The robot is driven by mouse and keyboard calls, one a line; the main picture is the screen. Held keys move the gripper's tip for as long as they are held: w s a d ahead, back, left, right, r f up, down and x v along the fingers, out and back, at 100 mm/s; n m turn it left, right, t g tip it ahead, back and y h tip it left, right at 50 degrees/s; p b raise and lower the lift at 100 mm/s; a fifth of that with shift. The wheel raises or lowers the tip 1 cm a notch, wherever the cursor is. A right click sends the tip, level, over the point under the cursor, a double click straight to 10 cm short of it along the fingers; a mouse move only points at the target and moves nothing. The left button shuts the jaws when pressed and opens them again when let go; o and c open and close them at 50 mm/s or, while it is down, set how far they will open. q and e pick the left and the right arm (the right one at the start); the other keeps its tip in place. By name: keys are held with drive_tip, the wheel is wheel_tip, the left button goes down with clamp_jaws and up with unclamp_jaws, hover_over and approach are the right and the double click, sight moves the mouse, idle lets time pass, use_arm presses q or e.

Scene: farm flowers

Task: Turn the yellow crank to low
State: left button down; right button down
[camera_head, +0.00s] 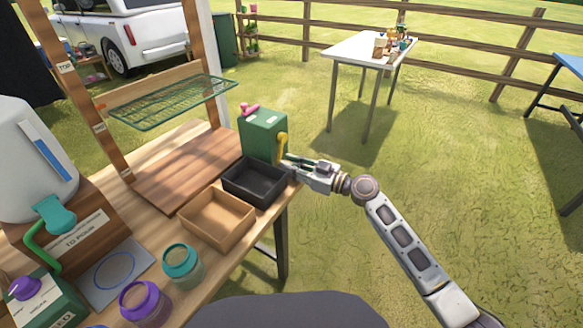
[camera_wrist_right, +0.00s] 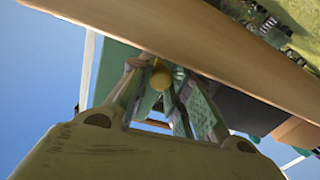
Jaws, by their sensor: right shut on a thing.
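The yellow crank (camera_head: 282,143) is on the right side of a green box (camera_head: 262,133) with a pink handle on top. The crank's arm hangs down from its hub. My right gripper (camera_head: 285,164) reaches in from the right, just below the hub, and is shut at the crank's lower end. In the right wrist view a yellow part of the crank (camera_wrist_right: 161,76) shows between the fingers of my right gripper (camera_wrist_right: 165,85). The crank's tip is mostly hidden by the fingers. I cannot read any low mark on the box. My left gripper is not in view.
A black tray (camera_head: 231,190) and a tan tray (camera_head: 188,224) sit on the wooden table (camera_head: 150,243) beside the green box. A green wire rack (camera_head: 175,100) is above a wooden board. Teal and purple jars stand in front. Open grass lies right of the table.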

drive_tip(key=c, duration=1.6)
unclamp_jaws()
drive_tip(key=shift+o, duration=0.2)
drive_tip(key=shift+s+d, duration=0.1)
drive_tip(key=shift+d, duration=0.1)
drive_tip(key=v, duration=1.1)
drive_tip(key=shift+d, duration=0.3)
drive_tip(key=shift+s, duration=0.15)
drive_tip(key=shift+c, duration=0.2)
